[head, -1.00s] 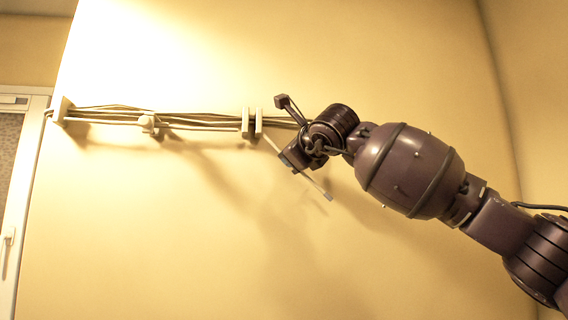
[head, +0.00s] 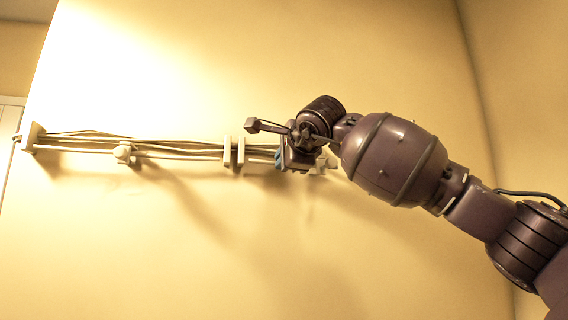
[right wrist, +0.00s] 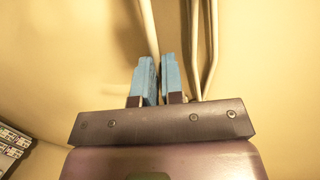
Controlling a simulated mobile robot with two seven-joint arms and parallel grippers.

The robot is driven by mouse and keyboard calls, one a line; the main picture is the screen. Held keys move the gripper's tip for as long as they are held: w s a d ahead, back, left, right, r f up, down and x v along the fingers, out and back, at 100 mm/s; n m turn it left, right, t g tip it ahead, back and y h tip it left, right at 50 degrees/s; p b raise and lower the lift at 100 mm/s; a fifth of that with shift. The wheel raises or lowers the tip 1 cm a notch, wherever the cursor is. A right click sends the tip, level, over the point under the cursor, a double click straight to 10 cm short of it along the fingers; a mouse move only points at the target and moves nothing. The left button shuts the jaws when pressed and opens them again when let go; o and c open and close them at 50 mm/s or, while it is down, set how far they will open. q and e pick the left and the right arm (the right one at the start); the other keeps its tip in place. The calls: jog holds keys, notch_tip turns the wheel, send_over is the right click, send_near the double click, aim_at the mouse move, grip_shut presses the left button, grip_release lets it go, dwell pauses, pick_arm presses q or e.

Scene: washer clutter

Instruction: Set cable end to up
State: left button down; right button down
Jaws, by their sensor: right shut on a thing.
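A bundle of thin pale cables (head: 185,147) runs nearly level along the wall at the left of the head view. My right gripper (head: 283,158) is at the bundle's right end, with its blue fingers partly hidden by the wrist. In the right wrist view the blue fingers (right wrist: 159,85) are close together, shut on one pale cable (right wrist: 149,28) that runs up and away between them. A small pale piece (head: 324,167), apparently the cable end, shows just right of the gripper. Its exact direction is hard to tell. My left gripper is not in view.
White wall clips (head: 233,152) hold the bundle just left of the gripper. A small holder (head: 123,152) and an end bracket (head: 30,136) are farther left. Other cables (right wrist: 207,45) pass close beside the right finger. The wall below is clear.

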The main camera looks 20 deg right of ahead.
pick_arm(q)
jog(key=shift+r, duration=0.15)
pick_arm(e)
jog(key=shift+r, duration=0.15)
jog(key=c, duration=1.2)
grip_release()
jog(key=shift+s, duration=0.15)
